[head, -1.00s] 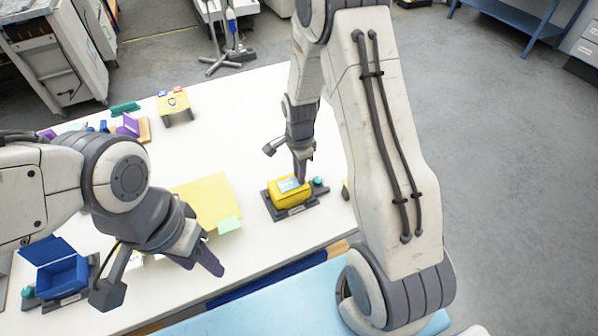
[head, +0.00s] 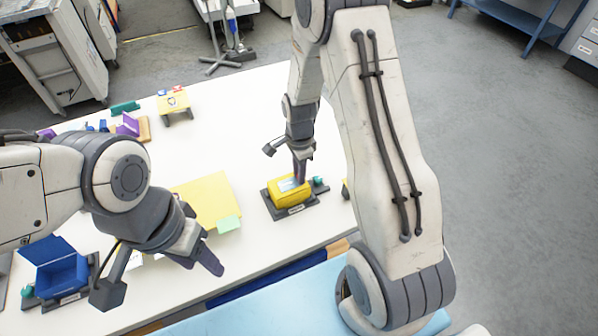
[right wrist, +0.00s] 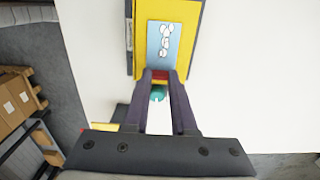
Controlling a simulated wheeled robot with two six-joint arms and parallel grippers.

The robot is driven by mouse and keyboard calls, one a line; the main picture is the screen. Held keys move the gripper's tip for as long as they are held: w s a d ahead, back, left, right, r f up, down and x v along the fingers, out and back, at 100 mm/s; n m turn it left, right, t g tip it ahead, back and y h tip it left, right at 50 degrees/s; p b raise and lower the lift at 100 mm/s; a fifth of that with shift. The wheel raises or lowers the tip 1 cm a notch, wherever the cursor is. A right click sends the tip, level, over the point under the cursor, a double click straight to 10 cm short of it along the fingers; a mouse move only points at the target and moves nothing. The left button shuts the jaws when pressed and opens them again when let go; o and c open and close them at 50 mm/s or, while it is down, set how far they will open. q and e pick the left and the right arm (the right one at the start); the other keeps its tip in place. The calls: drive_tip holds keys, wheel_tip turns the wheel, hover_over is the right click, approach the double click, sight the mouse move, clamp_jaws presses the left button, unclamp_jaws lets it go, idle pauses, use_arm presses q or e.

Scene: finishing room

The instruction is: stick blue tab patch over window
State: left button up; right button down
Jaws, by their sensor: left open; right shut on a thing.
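A yellow box (head: 291,196) sits on a dark base on the white table; it also shows in the right wrist view (right wrist: 181,10). A pale blue patch with white round marks (right wrist: 163,42) lies against its face, and any window beneath is hidden. My right gripper (right wrist: 160,74) is shut on the near edge of this patch, with a small red bit between its fingertips. In the head view my right gripper (head: 300,180) points down at the box top. A yellow stand (head: 172,103) at the back carries a blue and a red tab. My left gripper (head: 165,277) is open and empty above the front left.
A yellow sheet (head: 205,200) with a green note (head: 229,224) lies left of the box. An open blue box (head: 62,275) stands at the front left. Small purple and green items (head: 125,107) lie at the back left. The table centre behind the yellow box is clear.

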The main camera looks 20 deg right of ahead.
drive_tip(key=shift+s, duration=0.1)
idle(0.6)
drive_tip(key=c, duration=0.6)
unclamp_jaws()
drive_tip(key=shift+c, duration=0.2)
drive_tip(key=shift+o, duration=0.3)
drive_tip(key=shift+o, duration=1.3)
drive_tip(key=shift+r, duration=0.1)
drive_tip(key=shift+r+p, duration=3.4)
drive_tip(key=shift+r, duration=0.6)
